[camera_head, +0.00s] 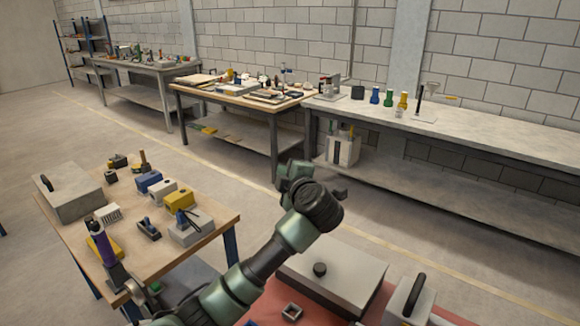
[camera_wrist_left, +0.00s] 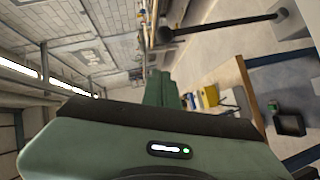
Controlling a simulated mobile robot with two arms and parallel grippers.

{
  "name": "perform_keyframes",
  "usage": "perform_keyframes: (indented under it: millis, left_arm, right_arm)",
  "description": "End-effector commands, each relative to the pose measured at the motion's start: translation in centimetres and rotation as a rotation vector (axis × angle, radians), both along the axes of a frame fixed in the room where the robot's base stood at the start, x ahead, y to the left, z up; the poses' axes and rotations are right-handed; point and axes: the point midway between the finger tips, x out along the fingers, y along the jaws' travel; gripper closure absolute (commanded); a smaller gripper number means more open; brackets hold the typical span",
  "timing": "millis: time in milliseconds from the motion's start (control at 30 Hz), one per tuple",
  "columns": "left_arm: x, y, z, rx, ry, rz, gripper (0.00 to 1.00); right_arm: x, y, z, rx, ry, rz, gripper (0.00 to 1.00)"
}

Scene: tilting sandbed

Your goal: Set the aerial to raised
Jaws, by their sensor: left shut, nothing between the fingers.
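I cannot tell for sure which thing is the aerial. In the left wrist view a dark rod (camera_wrist_left: 225,24) with a knob at its end stands out from a grey block (camera_wrist_left: 292,20); this may be it. In the head view a thin dark upright rod (camera_head: 420,95) stands on a pale plate on the long bench. My left gripper (camera_head: 297,172) is raised in the middle of the head view, shut and empty, partly hidden by its own wrist. It also shows in the left wrist view (camera_wrist_left: 160,88), apart from the rod. My right gripper is not in view.
A wooden table (camera_head: 70,232) at left holds a grey box (camera_head: 72,197), coloured blocks and small devices. A red surface (camera_head: 262,308) at the bottom bears a grey lidded box (camera_head: 335,275). The long bench (camera_head: 500,130) lies along the wall, with open floor before it.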

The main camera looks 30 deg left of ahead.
Motion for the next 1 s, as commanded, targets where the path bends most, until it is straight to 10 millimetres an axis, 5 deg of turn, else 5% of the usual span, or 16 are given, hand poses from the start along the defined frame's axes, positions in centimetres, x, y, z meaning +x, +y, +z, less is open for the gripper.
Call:
perform_keyframes:
  millis: [67,300,800,1000]
  left_arm:
    - [1.0,1.3,-0.1,0.003,0.003,0.003,1.00]
    - [3.7,1.1,-1.3,0.001,0.001,0.000,1.00]
    - [4.5,1.1,-1.7,0.000,-0.001,-0.001,1.00]
    - [5.8,1.0,-1.1,-0.004,-0.002,0.001,1.00]
  right_arm:
    - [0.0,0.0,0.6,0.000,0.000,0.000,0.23]
    - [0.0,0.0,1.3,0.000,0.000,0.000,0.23]
    - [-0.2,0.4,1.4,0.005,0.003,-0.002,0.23]
    - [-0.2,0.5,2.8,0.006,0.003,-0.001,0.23]
